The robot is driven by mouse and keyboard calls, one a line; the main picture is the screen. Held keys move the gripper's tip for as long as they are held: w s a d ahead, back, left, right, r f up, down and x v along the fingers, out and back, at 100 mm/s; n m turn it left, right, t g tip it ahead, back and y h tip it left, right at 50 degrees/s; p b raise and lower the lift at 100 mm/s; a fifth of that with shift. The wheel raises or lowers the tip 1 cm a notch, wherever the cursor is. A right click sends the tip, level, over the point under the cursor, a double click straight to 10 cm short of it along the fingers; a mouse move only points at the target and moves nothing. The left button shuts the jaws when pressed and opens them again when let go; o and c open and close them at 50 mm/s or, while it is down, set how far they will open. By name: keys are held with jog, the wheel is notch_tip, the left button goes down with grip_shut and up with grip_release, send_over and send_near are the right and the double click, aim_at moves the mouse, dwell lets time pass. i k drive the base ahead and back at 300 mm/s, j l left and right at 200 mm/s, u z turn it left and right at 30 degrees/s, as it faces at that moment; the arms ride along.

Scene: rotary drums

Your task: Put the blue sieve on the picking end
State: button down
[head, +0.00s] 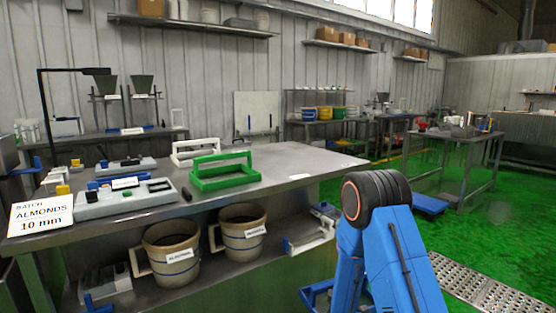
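I cannot pick out the blue sieve with certainty. A low blue piece (104,183) lies on the steel table (300,160), partly hidden behind a grey labelled block (128,199). A green frame with a raised handle (225,171) stands on the same table, and a similar white frame (196,151) stands behind it. No picking end is clearly marked. My blue arm rises at lower right with its dark joint towards me; my gripper is not in view.
A sign (41,214) reading "BATCH ALMONDS 10 mm" stands at the table's left edge. Two labelled buckets, left (171,262) and right (244,243), sit below on the lower shelf. Another steel table (455,138) stands at right across green floor. The table's right part is mostly clear.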

aim_at(292, 165)
jog(key=i+l, duration=0.15)
jog(key=l, duration=0.2)
jog(key=i+l, duration=0.15)
jog(key=l, duration=0.15)
jog(key=i+l, duration=0.15)
jog(key=l, duration=0.2)
jog(key=i+l, duration=0.15)
jog(key=l, duration=0.2)
jog(key=i+l, duration=0.15)
jog(key=l, duration=0.15)
